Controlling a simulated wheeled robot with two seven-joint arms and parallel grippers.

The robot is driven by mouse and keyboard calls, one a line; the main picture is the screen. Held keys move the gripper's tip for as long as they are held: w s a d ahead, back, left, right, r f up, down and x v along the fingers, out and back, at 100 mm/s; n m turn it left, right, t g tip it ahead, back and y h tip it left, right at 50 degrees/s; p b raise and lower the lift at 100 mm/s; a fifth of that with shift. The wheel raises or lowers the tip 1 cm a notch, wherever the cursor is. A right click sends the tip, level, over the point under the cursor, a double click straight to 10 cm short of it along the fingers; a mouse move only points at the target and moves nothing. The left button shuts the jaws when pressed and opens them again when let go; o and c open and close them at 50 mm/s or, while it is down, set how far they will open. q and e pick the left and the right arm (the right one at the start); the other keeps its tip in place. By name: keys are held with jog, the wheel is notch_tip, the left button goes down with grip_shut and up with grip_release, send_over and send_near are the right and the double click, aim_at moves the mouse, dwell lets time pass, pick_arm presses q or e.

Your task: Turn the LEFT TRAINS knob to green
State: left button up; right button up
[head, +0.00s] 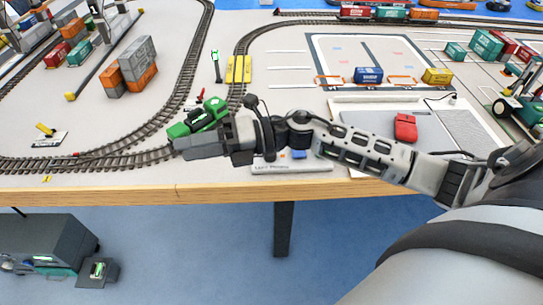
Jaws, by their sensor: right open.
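A light control panel (290,168) lies near the table's front edge, with small lettering along its front that I cannot read surely. A small blue part (299,154) shows on it, just below my right forearm. My right arm covers the panel's back part, and I cannot make out a LEFT TRAINS knob or its setting. My right gripper (182,147) is open, pointing left above the front of the table, left of the panel. It is beside a green and black toy vehicle (205,115) and partly covers it. My left gripper is not in view.
Curved rail tracks (110,158) run left of and behind the gripper. A small signal post (216,66) stands behind it. Stacked containers (137,68) stand at the left; a red car (405,127) sits at the right. The table's wooden front edge (120,193) runs below the gripper.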

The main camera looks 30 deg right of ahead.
jog(key=w+d+f+n+g+h+b, duration=0.1)
jog(key=d+f+n+g+h+b, duration=0.1)
jog(key=d+n+g+h, duration=0.4)
jog(key=n+t+h+b, duration=0.1)
jog(key=n+t+h, duration=0.1)
jog(key=n+h, duration=0.35)
send_near(270, 155)
jog(key=shift+m+h, duration=0.45)
jog(key=shift+m, duration=0.1)
jog(key=x, duration=0.8)
jog(key=shift+w+a+p, duration=0.2)
jog(key=shift+w+p, duration=0.15)
jog(key=shift+w, duration=0.05)
jog(key=c, duration=1)
